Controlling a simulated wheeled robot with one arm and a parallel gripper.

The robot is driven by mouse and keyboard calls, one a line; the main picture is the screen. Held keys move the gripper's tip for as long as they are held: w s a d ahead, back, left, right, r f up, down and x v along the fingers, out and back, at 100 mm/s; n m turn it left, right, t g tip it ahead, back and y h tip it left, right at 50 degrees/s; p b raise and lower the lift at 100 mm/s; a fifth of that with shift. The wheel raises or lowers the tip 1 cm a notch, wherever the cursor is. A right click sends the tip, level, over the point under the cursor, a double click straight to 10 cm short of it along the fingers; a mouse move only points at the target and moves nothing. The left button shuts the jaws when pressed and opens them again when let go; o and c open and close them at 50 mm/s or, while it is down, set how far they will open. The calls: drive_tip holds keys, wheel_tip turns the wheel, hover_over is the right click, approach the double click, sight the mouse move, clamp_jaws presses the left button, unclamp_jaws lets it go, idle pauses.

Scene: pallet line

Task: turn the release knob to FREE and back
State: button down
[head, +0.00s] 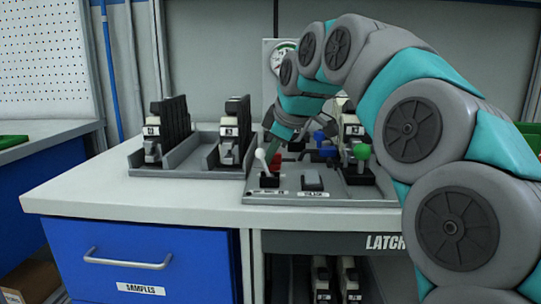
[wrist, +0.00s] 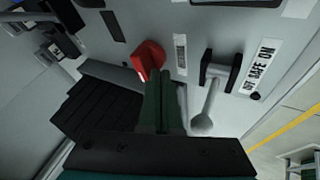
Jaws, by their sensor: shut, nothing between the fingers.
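A red knob (wrist: 148,58) sits on the grey control panel in the wrist view. Its label is too small to read, so I cannot confirm that it is the release knob or tell its setting. In the head view a red part (head: 275,164) shows low behind the white-ball lever, partly hidden. My gripper (wrist: 160,78) is shut and empty, with its fingertips right at the red knob's edge; I cannot tell whether they touch. In the head view my gripper (head: 270,138) comes down over the panel's left side.
A white-ball lever (wrist: 202,122) marked OFF SAFE ON stands close beside my fingers. A green-knobbed lever (head: 362,152) and a blue knob (head: 321,137) stand on the panel's right. Black-and-white units stand in grey trays (head: 180,158) at left. The front worktop is clear.

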drive_tip(key=shift+w+a+m+t+h, duration=0.15)
drive_tip(key=shift+m+t+h, duration=0.2)
drive_tip(key=shift+m, duration=0.35)
drive_tip(key=m+h, duration=0.2)
drive_tip(key=shift+w+a+r+m, duration=0.1)
drive_tip(key=shift+a+m, duration=0.2)
drive_tip(key=shift+a, duration=0.05)
drive_tip(key=m, duration=0.1)
drive_tip(key=m+h, duration=0.1)
drive_tip(key=m, duration=0.1)
drive_tip(key=a+m+h+p, duration=0.1)
drive_tip(key=shift+w+h, duration=0.25)
drive_tip(key=shift+w, duration=0.15)
drive_tip(key=shift+w+a, duration=0.1)
drive_tip(key=shift+a, duration=0.05)
drive_tip(key=shift+w+a+p, duration=0.15)
drive_tip(key=shift+w+p, duration=0.1)
drive_tip(key=shift+p, duration=0.2)
